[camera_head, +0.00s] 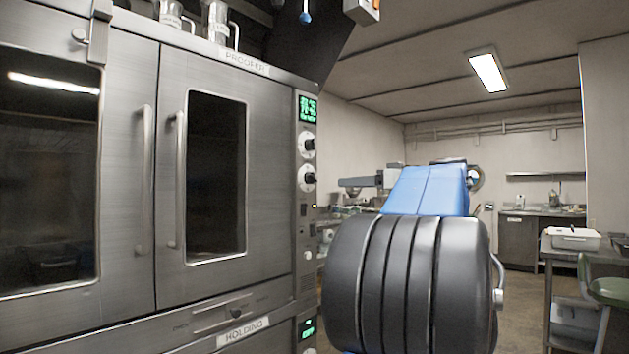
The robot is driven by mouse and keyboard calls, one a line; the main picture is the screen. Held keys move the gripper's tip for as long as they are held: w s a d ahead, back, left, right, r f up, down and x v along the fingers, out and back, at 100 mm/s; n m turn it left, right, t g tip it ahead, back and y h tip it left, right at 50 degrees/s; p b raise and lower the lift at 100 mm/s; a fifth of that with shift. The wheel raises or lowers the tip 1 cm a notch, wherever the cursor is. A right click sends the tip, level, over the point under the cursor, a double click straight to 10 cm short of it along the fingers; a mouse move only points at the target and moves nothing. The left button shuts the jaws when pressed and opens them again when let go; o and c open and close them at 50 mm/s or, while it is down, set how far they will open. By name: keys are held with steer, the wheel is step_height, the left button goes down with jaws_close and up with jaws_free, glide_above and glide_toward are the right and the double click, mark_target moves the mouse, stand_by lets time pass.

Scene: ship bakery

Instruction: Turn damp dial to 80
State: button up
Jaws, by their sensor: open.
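The steel proofer (225,180) fills the left side, with its label strip (245,63) above the doors. A narrow control panel runs down its right edge. A green-lit display (307,108) sits at the top, its figures too small to read. Below it are an upper dial (309,144) and a lower dial (309,178), each a black knob on a pale round plate. I cannot read their markings or tell which is the damp dial. My gripper is not visible; my black ribbed arm link and blue arm part stand right of the panel.
Two vertical door handles (146,180) stick out from the proofer front. A holding unit (240,332) with a small green display is below. A table with a white tub (571,239) and a green stool (609,290) stand at right. Open floor lies beyond my arm.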

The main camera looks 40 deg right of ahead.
steer(key=s+d+r, duration=0.1)
steer(key=d, duration=0.1)
glide_toward(315, 178)
steer(key=w, duration=0.6)
steer(key=w+a, duration=0.1)
steer(key=w, duration=0.2)
steer(key=shift+a+f, duration=0.15)
steer(key=shift+f, duration=0.1)
steer(key=shift+c, duration=0.5)
steer(key=c, duration=0.9)
